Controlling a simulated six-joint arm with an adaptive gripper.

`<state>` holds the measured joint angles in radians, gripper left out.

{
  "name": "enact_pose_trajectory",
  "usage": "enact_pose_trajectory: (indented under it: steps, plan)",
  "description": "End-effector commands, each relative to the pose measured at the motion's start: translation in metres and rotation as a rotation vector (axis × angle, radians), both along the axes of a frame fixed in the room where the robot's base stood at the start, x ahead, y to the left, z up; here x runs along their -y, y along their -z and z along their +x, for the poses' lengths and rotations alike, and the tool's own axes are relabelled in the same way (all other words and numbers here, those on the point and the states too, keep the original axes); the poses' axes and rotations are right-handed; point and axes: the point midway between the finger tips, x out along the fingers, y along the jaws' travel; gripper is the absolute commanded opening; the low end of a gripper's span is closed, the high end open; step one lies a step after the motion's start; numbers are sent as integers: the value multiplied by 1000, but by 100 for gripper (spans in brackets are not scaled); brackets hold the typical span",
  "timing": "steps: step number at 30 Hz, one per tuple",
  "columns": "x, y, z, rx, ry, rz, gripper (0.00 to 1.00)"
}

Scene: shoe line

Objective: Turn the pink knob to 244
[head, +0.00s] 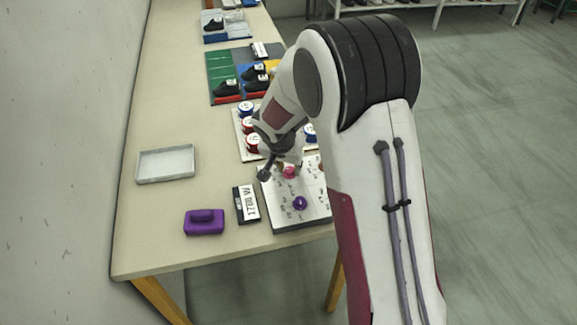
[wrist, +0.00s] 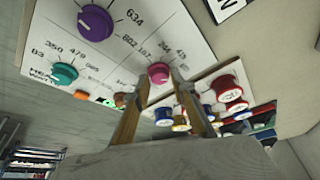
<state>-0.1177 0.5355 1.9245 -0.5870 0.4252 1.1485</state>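The pink knob (head: 290,172) stands on a white panel (head: 318,208) at the near right of the table. In the wrist view the pink knob (wrist: 159,73) appears between the tips of my gripper (wrist: 159,84). The fingers are apart, with a narrow gap showing on each side of the knob; I cannot tell how far above the panel the tips are. The gripper also shows in the head view (head: 279,167), pointing down at the knob. Printed numbers surround the knob, some hidden by the fingers. The knob's pointer is too small to read.
A purple knob (head: 300,203) and a teal knob (wrist: 63,75) share the panel. Red and blue spools (head: 249,127) stand close behind it. A labelled black block (head: 246,204), a purple block (head: 204,222) and an empty grey tray (head: 165,164) lie to the left.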

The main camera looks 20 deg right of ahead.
Motion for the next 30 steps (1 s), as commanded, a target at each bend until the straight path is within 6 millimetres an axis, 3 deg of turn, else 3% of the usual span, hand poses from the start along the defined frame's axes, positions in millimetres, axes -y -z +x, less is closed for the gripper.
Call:
enact_pose_trajectory:
  steps: [1, 2, 30]
  plan:
    - [0, 0, 0, 0, 0, 0, 8]
    - [0, 0, 0, 0, 0, 0, 0]
    - [2, 0, -1, 0, -137, 1, 0]
